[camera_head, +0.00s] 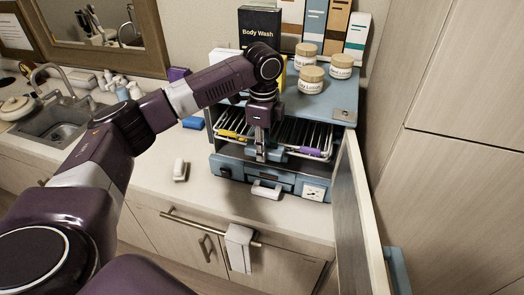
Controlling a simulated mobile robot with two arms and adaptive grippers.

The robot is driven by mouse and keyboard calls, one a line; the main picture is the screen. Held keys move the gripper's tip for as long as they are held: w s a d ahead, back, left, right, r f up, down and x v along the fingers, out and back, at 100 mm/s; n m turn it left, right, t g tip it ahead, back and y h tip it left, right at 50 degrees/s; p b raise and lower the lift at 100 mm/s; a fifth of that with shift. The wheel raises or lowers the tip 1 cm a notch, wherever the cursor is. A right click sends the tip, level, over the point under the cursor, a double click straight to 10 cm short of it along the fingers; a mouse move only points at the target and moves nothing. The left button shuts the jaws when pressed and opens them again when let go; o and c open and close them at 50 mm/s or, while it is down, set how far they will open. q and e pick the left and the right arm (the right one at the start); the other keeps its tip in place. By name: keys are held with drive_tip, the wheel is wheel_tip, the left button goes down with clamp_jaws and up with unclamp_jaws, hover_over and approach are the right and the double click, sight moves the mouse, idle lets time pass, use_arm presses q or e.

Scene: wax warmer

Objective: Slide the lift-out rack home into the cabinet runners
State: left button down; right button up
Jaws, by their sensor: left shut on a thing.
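The blue cabinet (340,107) stands at the back right of the counter with its front open. The wire lift-out rack (318,152) sits in the opening of the cabinet, with a yellow item and a purple item (309,150) in it. My left gripper (262,155) is at the front edge of the rack, pointing down, shut on the rack's front part. The gripper hides the rack's middle, and I cannot see the runners clearly. My right gripper is not in view.
Jars (311,78) and a Body Wash box (260,27) stand on and behind the cabinet. An open door panel (352,210) rises at the right. A white block (180,170) lies on the clear counter. A sink (55,120) is at the left.

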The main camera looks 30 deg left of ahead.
use_arm(q)
drive_tip(key=w, duration=0.2)
drive_tip(key=shift+w+a, duration=0.3)
drive_tip(key=shift+w, duration=0.05)
idle(0.4)
drive_tip(key=c, duration=1.7)
unclamp_jaws()
drive_tip(key=shift+s+r, duration=0.1)
drive_tip(key=shift+r, duration=0.1)
drive_tip(key=shift+c, duration=0.9)
